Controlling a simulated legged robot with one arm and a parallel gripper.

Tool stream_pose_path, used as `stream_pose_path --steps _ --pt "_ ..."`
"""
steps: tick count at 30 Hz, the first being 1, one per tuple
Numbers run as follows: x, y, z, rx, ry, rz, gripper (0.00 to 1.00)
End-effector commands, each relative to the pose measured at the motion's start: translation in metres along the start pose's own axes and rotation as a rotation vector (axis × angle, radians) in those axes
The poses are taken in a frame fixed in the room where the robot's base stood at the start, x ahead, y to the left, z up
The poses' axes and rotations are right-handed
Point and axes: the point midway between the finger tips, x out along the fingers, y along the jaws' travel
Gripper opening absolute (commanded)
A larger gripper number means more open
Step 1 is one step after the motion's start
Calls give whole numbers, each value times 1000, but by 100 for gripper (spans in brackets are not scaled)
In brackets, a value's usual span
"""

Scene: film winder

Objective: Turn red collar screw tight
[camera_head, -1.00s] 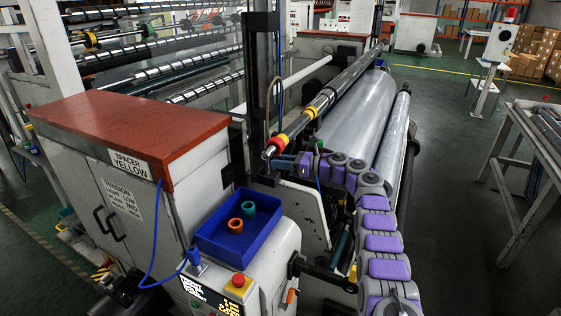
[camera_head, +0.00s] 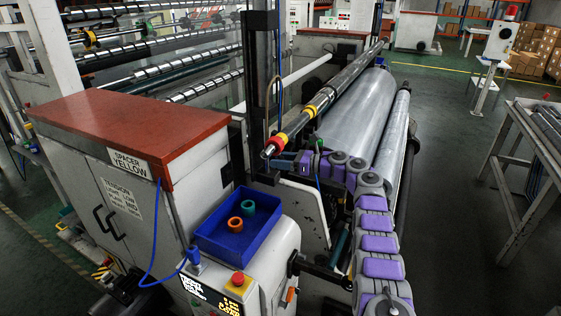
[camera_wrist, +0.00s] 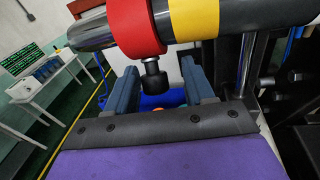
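The red collar (camera_wrist: 133,25) sits around the dark shaft in the wrist view, and in the head view it is near the shaft's front end (camera_head: 268,152). A black-headed screw (camera_wrist: 154,79) hangs down from the collar on a thin metal stem. My gripper (camera_wrist: 160,88) is open, with one blue-grey finger on each side of the screw head. Gaps show on both sides, so the fingers do not touch it. In the head view my gripper (camera_head: 285,160) is just below the shaft end; its fingertips are small there and the screw is not clear.
A yellow collar (camera_wrist: 195,18) sits right beside the red one. A blue tray (camera_head: 205,243) with an orange and a green ring stands on the machine. A dark vertical post (camera_head: 262,90) rises close behind the shaft end. A large grey roll (camera_head: 355,110) lies beside the shaft.

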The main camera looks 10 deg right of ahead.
Motion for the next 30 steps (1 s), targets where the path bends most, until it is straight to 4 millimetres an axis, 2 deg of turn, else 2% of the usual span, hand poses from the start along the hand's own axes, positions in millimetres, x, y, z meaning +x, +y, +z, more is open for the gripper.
stream_pose_path --steps 7,11,16,30 --pt "-2 0 0 0 0 0 53" --pt "-12 -1 -1 -2 0 -2 53" --pt "-39 -1 -3 0 -1 -1 53" --pt "-139 -3 1 4 1 0 53"
